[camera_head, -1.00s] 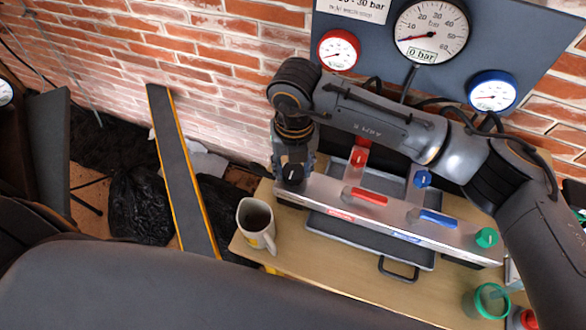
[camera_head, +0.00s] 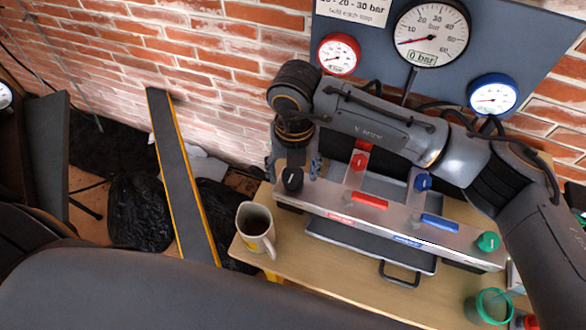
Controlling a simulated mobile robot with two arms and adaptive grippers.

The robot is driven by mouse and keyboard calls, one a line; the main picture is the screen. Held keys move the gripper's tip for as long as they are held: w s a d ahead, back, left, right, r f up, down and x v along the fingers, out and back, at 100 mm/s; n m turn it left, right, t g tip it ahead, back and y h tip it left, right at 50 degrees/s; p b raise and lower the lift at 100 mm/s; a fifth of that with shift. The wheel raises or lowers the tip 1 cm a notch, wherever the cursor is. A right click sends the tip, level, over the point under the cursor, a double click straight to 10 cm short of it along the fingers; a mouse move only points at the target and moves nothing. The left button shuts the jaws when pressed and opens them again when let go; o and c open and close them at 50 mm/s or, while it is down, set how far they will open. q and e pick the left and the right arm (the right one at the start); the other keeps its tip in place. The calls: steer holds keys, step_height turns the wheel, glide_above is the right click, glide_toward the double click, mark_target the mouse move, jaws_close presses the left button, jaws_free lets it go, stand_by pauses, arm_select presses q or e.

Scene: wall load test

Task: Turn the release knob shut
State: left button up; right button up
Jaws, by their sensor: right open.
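A black knob (camera_head: 292,179) with a white line stands at the left end of the silver manifold (camera_head: 330,202). No readable label shows which knob is the release knob. The white line on the black knob runs roughly up and down in the picture. My right gripper (camera_head: 297,165) is open, just behind the black knob, with fingers spread to either side and nothing between them that I can see. Whether a finger touches the knob I cannot tell. My left gripper is out of view.
A mug (camera_head: 256,226) stands left on the wooden bench (camera_head: 330,270). The large gauge (camera_head: 431,35) shows 0 bar.

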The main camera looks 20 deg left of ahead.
mark_target(294, 174)
steer(key=shift+r, duration=0.1)
step_height(294, 174, up, 12)
stand_by(0.5)
steer(key=shift+d, duration=0.1)
stand_by(0.4)
